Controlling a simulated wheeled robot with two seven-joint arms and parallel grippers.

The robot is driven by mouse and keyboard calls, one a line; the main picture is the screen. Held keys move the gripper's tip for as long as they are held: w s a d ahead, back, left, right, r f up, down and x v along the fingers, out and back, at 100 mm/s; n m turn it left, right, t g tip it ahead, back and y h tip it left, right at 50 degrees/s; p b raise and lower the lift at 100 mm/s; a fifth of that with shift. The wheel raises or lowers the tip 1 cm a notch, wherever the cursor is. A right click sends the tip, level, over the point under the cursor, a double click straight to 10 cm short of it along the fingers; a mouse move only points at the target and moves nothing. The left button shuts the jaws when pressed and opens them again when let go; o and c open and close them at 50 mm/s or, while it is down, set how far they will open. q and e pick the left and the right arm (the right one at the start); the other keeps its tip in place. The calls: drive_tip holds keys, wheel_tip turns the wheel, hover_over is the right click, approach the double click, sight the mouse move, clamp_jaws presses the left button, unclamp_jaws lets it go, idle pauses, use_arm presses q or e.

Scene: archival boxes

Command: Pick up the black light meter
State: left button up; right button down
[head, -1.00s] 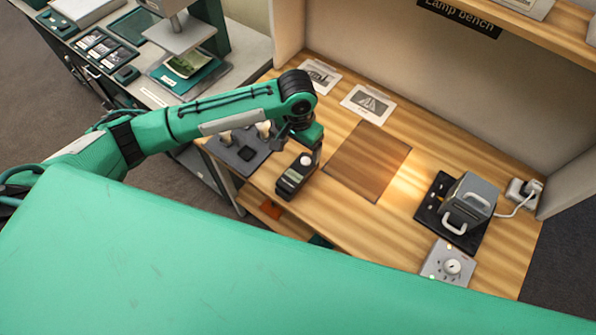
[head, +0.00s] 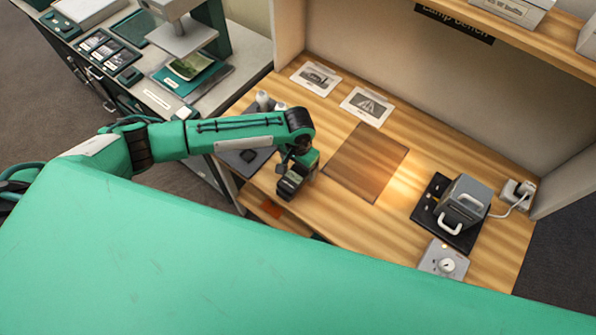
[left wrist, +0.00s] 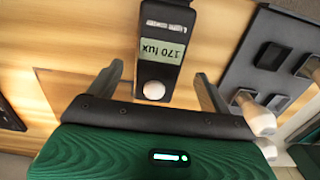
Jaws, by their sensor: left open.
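The black light meter (head: 289,187) lies on the wooden lamp bench, left of the brown square patch. In the left wrist view the light meter (left wrist: 168,25) shows its "Light meter" label, a display reading 170 lux and a white round dome. My left gripper (head: 297,172) is over the dome end of the meter and hides part of it in the head view. In the left wrist view the left gripper (left wrist: 160,82) is open, with one finger on each side of the meter and a gap to both. My right gripper is not in view.
A dark tray (head: 240,161) with white-topped pieces stands left of the meter. A grey lamp box (head: 467,197) on a black base and a dial box (head: 443,259) stand at right. Printed cards (head: 366,106) lie at the back. The brown patch (head: 366,163) is bare.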

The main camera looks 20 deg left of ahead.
sight(299, 171)
use_arm(q)
drive_tip(key=shift+d+f+p, duration=0.1)
drive_tip(key=shift+f+p, duration=0.3)
drive_tip(key=shift+f, duration=1.2)
drive_tip(key=c, duration=1.2)
drive_tip(key=shift+o, duration=0.2)
drive_tip(key=shift+r, duration=0.2)
